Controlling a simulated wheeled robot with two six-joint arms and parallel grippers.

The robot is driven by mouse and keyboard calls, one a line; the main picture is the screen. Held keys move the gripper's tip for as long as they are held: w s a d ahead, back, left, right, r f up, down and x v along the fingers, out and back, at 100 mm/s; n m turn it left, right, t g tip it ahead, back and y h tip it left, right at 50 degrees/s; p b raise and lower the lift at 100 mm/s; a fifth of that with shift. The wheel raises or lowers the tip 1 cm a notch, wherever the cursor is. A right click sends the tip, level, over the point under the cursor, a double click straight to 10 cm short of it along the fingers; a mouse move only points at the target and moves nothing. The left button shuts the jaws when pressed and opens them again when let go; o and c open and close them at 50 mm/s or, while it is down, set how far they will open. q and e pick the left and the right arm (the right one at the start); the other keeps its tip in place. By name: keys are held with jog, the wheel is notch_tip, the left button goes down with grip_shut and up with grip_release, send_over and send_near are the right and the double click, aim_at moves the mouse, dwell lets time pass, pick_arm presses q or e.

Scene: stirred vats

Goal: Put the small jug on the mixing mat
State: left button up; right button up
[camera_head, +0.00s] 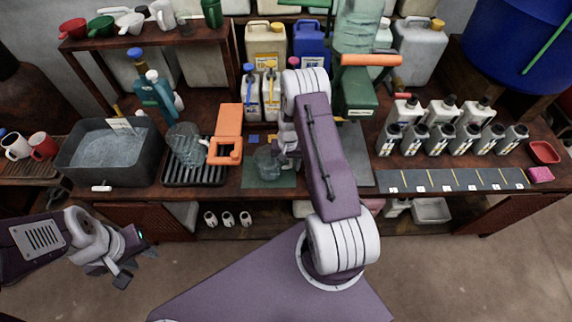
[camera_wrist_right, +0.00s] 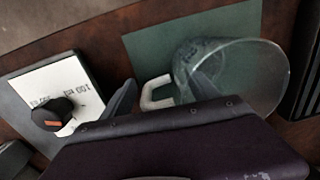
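The small jug (camera_head: 266,162) is clear glass with a pale handle. It stands upright on the green mixing mat (camera_head: 285,181), towards its left side in the head view. In the right wrist view, the jug (camera_wrist_right: 245,75) overlaps the mat's (camera_wrist_right: 150,48) right part, with its handle (camera_wrist_right: 155,95) facing my gripper. My right gripper (camera_wrist_right: 163,92) is open, its fingers spread with gaps on both sides of the handle. In the head view my right arm partly covers the mat and jug. My left gripper (camera_head: 132,264) is open and empty, in front of the bench.
A larger glass jug (camera_head: 186,150) stands on a black drip tray (camera_head: 195,178) to the left, beside an orange-framed device (camera_head: 228,125). A scale (camera_wrist_right: 62,90) with a black knob lies near my right gripper. Several bottles (camera_head: 440,135) stand at right.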

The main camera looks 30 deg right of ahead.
jog(key=r, duration=1.2)
jog(key=shift+s+d+r, duration=0.15)
jog(key=shift+d+r, duration=0.05)
jog(key=shift+a+r, duration=0.15)
jog(key=s+a+r+n, duration=0.3)
jog(key=s+a+r, duration=0.1)
jog(key=s+a, duration=0.3)
jog(key=s+a+r+n+t, duration=0.1)
jog(key=s+a+r+n, duration=0.2)
jog(key=s+a, duration=0.4)
jog(key=shift+s+r+n, duration=0.3)
jog(key=shift+s+r, duration=0.35)
jog(key=shift+r, duration=0.15)
